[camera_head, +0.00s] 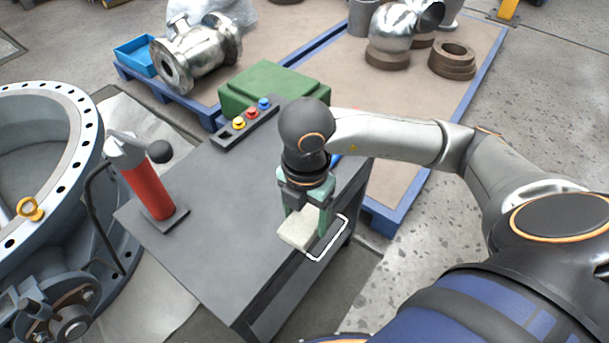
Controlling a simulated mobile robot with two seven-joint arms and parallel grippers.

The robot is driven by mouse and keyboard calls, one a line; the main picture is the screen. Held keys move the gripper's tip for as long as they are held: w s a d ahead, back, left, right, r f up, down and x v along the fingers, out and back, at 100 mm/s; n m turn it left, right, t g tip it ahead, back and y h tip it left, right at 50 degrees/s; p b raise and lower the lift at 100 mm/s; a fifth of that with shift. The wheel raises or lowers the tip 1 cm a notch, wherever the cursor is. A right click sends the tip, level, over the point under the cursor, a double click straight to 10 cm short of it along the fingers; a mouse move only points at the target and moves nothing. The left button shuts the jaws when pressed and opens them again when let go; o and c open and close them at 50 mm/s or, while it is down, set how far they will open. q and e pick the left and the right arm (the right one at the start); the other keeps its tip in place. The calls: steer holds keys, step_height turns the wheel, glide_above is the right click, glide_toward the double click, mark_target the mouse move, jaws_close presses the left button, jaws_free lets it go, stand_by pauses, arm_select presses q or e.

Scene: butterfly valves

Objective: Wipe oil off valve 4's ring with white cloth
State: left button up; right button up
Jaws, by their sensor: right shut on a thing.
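My right gripper (305,212) points down over the right front part of the dark grey bench top (225,215). It is shut on the folded white cloth (298,235), which shows below and between its green fingers. I cannot tell whether the cloth touches the bench top. A large grey valve (85,150) with a bolted ring stands at the left, cut off by the picture edge. No number shows on it, and I cannot make out oil on its ring. My left gripper is not in view.
A red cylinder with a black-knobbed lever (148,188) stands on the bench's left side. A button strip (245,124) and a green case (272,88) are at the back. A white handle (332,243) juts from the bench's right side. Pipe fittings (195,57) lie behind.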

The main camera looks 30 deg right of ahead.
steer(key=o, duration=0.8)
steer(key=shift+c, duration=0.2)
steer(key=c, duration=0.6)
